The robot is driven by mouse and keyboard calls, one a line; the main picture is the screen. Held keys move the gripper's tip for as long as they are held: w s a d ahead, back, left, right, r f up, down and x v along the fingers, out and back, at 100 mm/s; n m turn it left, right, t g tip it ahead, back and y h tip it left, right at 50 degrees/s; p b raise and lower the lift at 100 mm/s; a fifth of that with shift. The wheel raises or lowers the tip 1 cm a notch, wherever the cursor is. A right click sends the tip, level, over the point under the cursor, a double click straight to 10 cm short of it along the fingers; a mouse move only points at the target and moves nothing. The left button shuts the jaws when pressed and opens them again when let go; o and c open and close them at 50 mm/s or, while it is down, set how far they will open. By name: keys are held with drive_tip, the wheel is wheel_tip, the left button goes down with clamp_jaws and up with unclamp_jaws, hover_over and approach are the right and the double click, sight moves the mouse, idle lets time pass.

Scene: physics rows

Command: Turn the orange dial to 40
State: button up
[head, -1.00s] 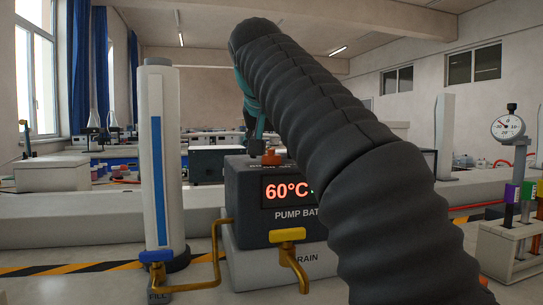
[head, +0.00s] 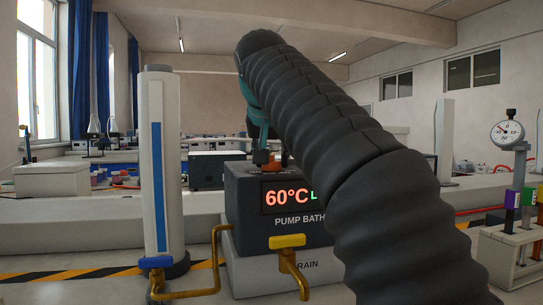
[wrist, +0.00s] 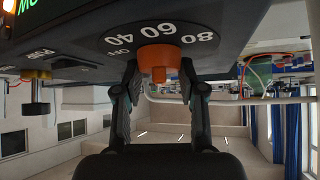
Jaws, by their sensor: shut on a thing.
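The orange dial (wrist: 158,58) sits on the pump bath's dark top, beside a scale marked OFF, 40, 60 and 80. The 60 is right beside the dial; its pointer is hard to make out. My gripper (wrist: 160,78) is shut on the dial, one finger on each side. In the head view, the dial (head: 261,157) is a small orange patch, and my arm hides most of the gripper. The pump bath (head: 245,195) shows 60°C in red, with part of a green letter to its right.
A white column (head: 172,150) with a blue stripe stands left of the bath. Brass pipes with a blue fill handle (head: 156,262) and a yellow drain handle (head: 287,241) are in front. A round gauge (head: 507,132) and a rack stand at right.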

drive_tip(key=n+y+p, duration=0.1)
drive_tip(key=n+y, duration=0.1)
drive_tip(key=n+y+p, duration=0.1)
drive_tip(key=n, duration=0.2)
drive_tip(key=shift+d+r+g+y+p, duration=0.1)
drive_tip(key=shift+r+g+y+p, duration=0.05)
drive_tip(key=shift+g+y+p, duration=0.2)
drive_tip(key=shift+n+g+y+p, duration=0.55)
drive_tip(key=shift+n+y, duration=0.6)
drive_tip(key=shift+n, duration=0.55)
drive_tip(key=o, duration=1.1)
drive_tip(key=shift+o, duration=0.2)
drive_tip(key=v, duration=1.1)
drive_tip(key=shift+s+d+r, duration=0.2)
